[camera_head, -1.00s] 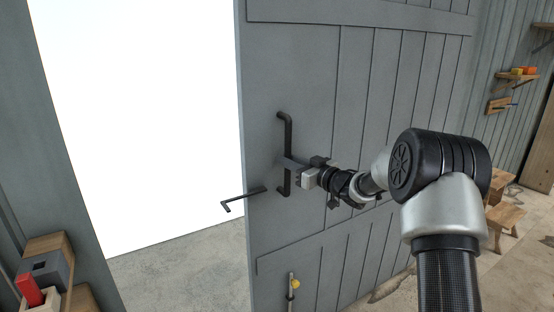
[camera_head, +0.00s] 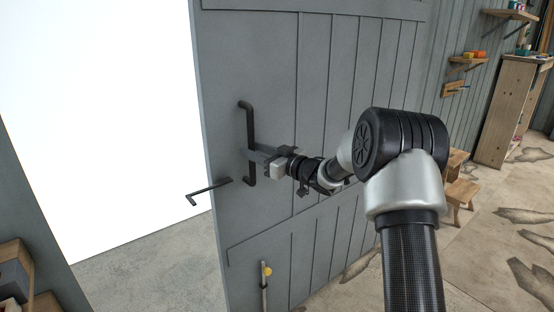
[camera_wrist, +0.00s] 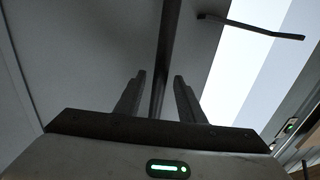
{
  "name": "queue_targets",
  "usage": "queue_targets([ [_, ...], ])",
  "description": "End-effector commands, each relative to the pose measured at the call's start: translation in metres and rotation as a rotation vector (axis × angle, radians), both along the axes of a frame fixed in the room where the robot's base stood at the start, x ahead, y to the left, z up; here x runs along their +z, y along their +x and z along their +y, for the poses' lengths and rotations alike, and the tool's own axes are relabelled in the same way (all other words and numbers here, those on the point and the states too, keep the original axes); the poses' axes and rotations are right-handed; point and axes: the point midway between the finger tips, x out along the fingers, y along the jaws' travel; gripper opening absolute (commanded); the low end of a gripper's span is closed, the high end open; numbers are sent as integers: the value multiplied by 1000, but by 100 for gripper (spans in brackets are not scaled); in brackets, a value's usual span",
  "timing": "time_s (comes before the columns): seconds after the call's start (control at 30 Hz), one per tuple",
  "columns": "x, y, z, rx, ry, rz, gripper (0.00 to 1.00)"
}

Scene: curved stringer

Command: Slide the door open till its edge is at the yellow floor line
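The grey plank door (camera_head: 345,75) stands partly open, with a bright opening to the left of its edge. A black vertical bar handle (camera_head: 250,118) is fixed near that edge. My gripper (camera_head: 256,153) is at the lower half of the handle. In the wrist view the bar (camera_wrist: 165,50) runs between the two fingers of my gripper (camera_wrist: 160,78), with a visible gap on each side. The fingers look open around the bar, not clamped. I do not see a yellow floor line in either view.
A black L-shaped lever (camera_head: 207,191) sticks out past the door's edge below the handle. A bolt with a yellow knob (camera_head: 267,271) is low on the door. A wooden shelf unit (camera_head: 14,268) is at lower left. Wooden stools (camera_head: 460,192) and a cabinet (camera_head: 505,110) stand at right.

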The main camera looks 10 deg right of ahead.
Motion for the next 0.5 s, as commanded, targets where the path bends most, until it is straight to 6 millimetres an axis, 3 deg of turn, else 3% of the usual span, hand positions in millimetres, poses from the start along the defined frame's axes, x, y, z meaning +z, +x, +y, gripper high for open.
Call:
queue_targets([
  [0.5,1,-89,-83,-2,0,0,36],
])
